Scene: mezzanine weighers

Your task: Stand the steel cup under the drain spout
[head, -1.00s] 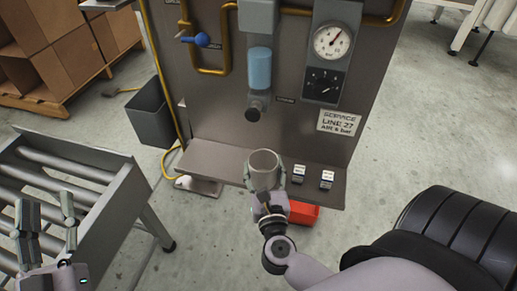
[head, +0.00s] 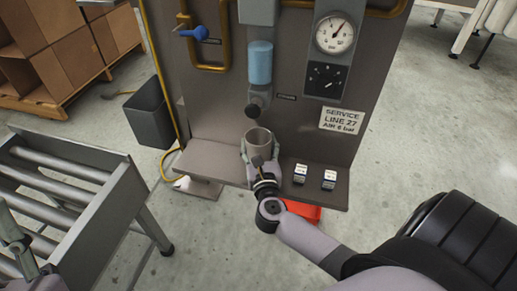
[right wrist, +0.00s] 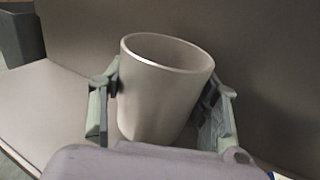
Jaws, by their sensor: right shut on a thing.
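The steel cup (head: 258,143) is a plain grey, open-topped cup, mouth up. My right gripper (head: 257,155) is shut on it, with one finger on each side; the right wrist view shows the cup (right wrist: 162,90) between the fingers, leaning slightly in that picture. The drain spout (head: 252,110) is the dark end below the blue filter bowl (head: 260,65) on the panel. The cup's mouth shows just below and slightly right of the spout. Whether its base touches the shelf (head: 215,160) is hidden. My left gripper (head: 15,240) is partly cut off at the left edge.
The shelf juts from the grey panel (head: 220,110); two small labelled blocks (head: 314,176) sit on its right part. A red bin (head: 303,212) is below. A roller conveyor (head: 90,200) stands left, a dark bin (head: 150,110) behind it. A gauge (head: 335,34) is above right.

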